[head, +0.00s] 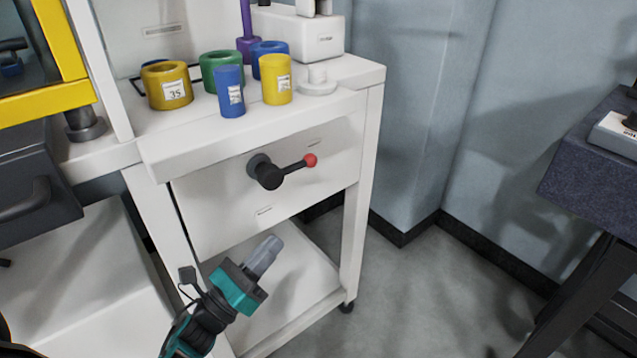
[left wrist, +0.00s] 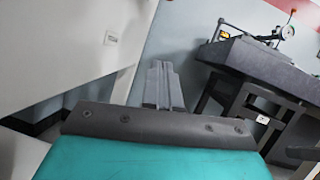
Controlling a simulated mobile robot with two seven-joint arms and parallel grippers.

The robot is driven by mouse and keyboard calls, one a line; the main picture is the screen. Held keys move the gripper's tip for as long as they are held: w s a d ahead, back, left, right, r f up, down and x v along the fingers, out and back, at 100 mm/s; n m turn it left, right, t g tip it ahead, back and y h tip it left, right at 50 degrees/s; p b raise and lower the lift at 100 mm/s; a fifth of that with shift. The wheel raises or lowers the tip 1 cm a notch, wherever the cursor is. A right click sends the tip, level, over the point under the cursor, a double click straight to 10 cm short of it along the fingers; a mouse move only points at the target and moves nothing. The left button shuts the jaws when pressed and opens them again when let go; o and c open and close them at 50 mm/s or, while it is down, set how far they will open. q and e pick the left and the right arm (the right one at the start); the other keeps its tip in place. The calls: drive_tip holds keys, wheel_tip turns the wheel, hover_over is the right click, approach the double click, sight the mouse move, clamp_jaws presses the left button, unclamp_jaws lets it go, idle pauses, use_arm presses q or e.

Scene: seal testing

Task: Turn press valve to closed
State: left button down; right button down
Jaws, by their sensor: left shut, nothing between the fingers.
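The press valve (head: 267,172) is a black knob on the white front panel of the cart, with a black lever pointing right and slightly up to a red ball tip (head: 310,160). Small labels sit on the panel above and below it; their text is too small to read. My left gripper (head: 272,243) is below the valve and apart from it, its grey fingers shut and pointing up and to the right. In the left wrist view the shut fingers (left wrist: 163,85) have nothing between them, and the valve does not show. My right gripper is not in view.
On the cart top (head: 200,147) stand several coloured cylinders and rings, including a yellow one (head: 166,86), and a white device (head: 300,35). A dark granite table (head: 585,165) stands at the right; it also shows in the left wrist view (left wrist: 265,65). Floor between is clear.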

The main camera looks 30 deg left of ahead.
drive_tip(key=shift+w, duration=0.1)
